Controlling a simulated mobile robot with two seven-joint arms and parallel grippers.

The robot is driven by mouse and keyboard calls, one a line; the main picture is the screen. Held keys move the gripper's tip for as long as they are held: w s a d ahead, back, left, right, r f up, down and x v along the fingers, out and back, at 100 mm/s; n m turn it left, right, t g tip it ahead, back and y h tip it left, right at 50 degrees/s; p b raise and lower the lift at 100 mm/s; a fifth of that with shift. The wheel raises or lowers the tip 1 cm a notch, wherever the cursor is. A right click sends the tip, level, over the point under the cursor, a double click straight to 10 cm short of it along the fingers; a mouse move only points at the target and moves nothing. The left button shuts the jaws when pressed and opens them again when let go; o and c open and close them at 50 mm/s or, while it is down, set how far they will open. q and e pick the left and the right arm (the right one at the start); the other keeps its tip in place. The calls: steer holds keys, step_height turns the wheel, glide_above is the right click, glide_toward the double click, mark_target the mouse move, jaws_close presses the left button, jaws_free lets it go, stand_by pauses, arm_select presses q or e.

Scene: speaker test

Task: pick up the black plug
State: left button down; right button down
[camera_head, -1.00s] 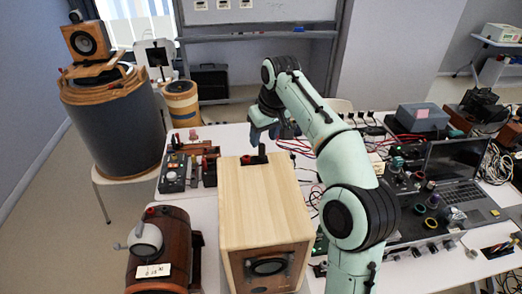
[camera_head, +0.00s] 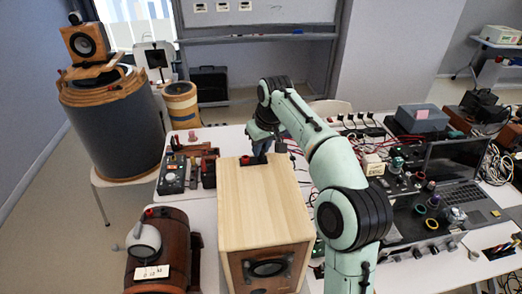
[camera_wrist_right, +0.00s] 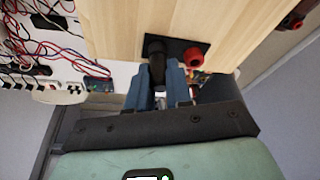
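The black plug (camera_wrist_right: 157,68) stands at the black terminal plate (camera_wrist_right: 182,50) on the wooden speaker box (camera_head: 262,205), beside a red terminal (camera_wrist_right: 193,57). My right gripper (camera_wrist_right: 160,80) has its two blue fingers close against both sides of the plug in the right wrist view. In the head view the right gripper (camera_head: 261,150) is at the far edge of the box top, and its fingers mostly hide the plug. The plug still appears to be at the terminal. My left gripper is not in view.
Red cables, a power strip (camera_head: 355,122) and a laptop (camera_head: 455,170) crowd the right side.

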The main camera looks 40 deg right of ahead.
steer(key=shift+r, duration=0.15)
